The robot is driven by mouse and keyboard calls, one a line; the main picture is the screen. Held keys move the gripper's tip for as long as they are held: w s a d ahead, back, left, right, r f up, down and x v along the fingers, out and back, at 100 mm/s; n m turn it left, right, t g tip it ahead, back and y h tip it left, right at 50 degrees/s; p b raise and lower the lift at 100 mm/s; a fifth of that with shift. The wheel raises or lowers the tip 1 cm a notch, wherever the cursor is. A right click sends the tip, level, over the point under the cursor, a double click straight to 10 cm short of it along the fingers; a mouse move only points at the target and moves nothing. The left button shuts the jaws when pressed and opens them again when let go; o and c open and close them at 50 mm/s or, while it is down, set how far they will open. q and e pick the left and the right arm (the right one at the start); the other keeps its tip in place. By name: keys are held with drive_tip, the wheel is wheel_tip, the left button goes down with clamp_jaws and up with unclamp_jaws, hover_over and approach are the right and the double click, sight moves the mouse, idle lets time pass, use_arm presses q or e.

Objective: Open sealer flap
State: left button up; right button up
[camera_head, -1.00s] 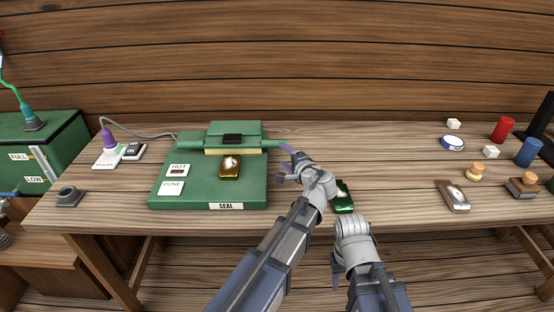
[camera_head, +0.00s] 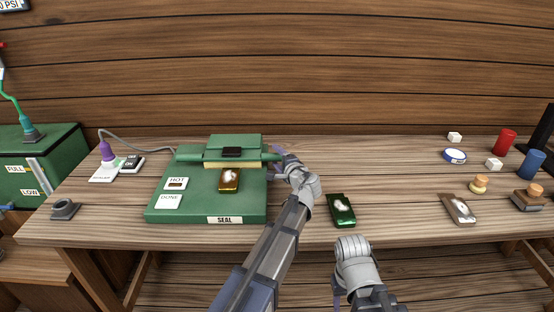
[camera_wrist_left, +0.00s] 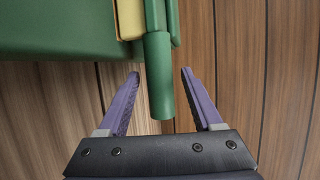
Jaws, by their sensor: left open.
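The green sealer (camera_head: 206,206) lies on the bench at left centre, with a SEAL label on its front. Its flap (camera_head: 233,142) lies down at the back, with a yellow strip (camera_head: 231,165) beneath its front edge. A green bar handle (camera_head: 268,157) sticks out at the flap's right; its round end (camera_wrist_left: 160,90) shows in the left wrist view. My left gripper (camera_head: 274,165) is open at that handle. In the wrist view its purple fingers stand on either side of the bar, apart from it. My right gripper (camera_head: 337,288) is low in front of the bench; its jaws are unclear.
A gold packet (camera_head: 229,180) lies on the sealer, and a green packet (camera_head: 341,210) on the bench right of my left arm. The bench's back middle is clear.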

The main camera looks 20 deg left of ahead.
use_arm(q)
drive_tip(key=shift+w, duration=0.1)
drive_tip(key=shift+c, duration=0.4)
clamp_jaws()
idle(1.0)
